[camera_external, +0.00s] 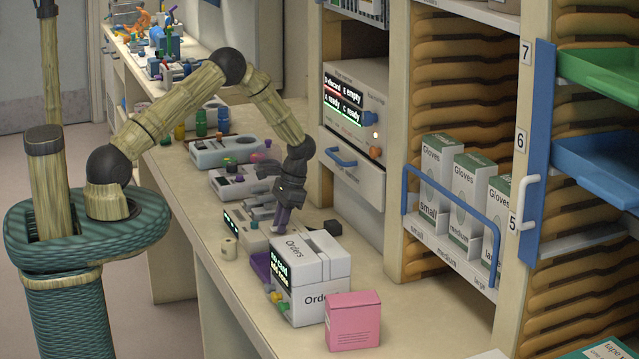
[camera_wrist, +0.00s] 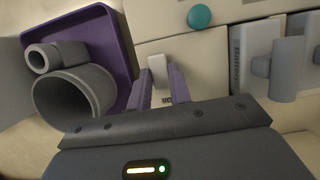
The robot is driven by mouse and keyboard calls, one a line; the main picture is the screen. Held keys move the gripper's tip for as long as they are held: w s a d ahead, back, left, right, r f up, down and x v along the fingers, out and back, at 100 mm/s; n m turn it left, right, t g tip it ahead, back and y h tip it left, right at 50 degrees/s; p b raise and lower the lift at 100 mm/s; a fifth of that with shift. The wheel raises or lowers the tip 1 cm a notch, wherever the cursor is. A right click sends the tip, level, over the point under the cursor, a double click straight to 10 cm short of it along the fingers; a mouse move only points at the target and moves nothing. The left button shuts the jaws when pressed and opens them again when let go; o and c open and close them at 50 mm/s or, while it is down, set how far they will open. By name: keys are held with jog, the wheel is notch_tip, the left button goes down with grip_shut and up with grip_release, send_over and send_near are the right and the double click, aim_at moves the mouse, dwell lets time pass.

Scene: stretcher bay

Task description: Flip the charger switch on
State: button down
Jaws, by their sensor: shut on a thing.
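The charger is a pale bench unit with a small lit display (camera_external: 232,219), partly hidden under my gripper in the external view. In the wrist view its cream face (camera_wrist: 190,52) carries a small pale switch (camera_wrist: 157,68), with dark lettering partly hidden near its base. My gripper (camera_external: 281,222) points down at the unit. In the wrist view its two purple fingers (camera_wrist: 161,84) stand on either side of the switch and are shut on it. Whether the switch is on or off cannot be told.
A purple tray (camera_wrist: 119,60) with grey cylinders lies left of the switch. A teal knob (camera_wrist: 199,16) and grey battery pieces (camera_wrist: 287,68) are close by. The Orders box (camera_external: 311,262) and a pink box (camera_external: 352,322) stand in front of the charger on the bench.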

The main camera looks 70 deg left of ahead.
jog(key=shift+w+g, duration=0.25)
jog(key=shift+g, duration=0.55)
jog(key=c, duration=1.3)
grip_release()
jog(key=b+v, duration=0.4)
jog(key=v, duration=0.8)
jog(key=shift+d, duration=0.1)
